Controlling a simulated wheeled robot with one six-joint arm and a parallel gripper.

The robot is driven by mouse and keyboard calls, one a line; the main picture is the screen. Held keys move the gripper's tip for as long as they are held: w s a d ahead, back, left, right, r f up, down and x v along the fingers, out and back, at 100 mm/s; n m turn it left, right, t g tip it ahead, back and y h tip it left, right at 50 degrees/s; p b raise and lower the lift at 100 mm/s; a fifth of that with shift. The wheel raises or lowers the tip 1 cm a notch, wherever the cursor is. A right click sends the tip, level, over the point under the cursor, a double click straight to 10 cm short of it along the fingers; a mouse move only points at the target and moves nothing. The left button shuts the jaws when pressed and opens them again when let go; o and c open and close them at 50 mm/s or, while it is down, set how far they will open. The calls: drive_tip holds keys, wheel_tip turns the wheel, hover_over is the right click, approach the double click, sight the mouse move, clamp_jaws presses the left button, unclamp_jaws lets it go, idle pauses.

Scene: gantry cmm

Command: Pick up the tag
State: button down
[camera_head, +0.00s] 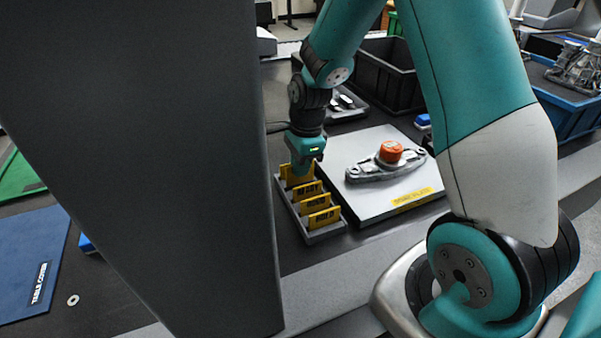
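Several yellow tags with dark lettering stand upright in a row in a grey holder tray (331,231). The nearest tag (324,217) and the one behind it (316,203) are clear of my gripper. A third tag (306,190) stands just in front of it. My gripper (300,172) is pointed down at the far end of the row, over the rearmost yellow tag (285,171), which it partly covers. The fingertips are hidden among the tags, so I cannot tell whether they are open, shut or touching a tag.
Right of the holder lies a pale plate (375,207) bearing a metal bracket (366,173) with an orange-red cap (391,151). Behind are a small tray (345,114) and a black crate (384,87). A blue crate (568,118) stands at right. A blue mat (25,262) lies left.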

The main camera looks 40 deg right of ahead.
wheel_tip(320, 180, up, 22)
drive_tip(key=p, duration=0.7)
drive_tip(key=shift+p, duration=0.3)
drive_tip(key=shift+f, duration=0.2)
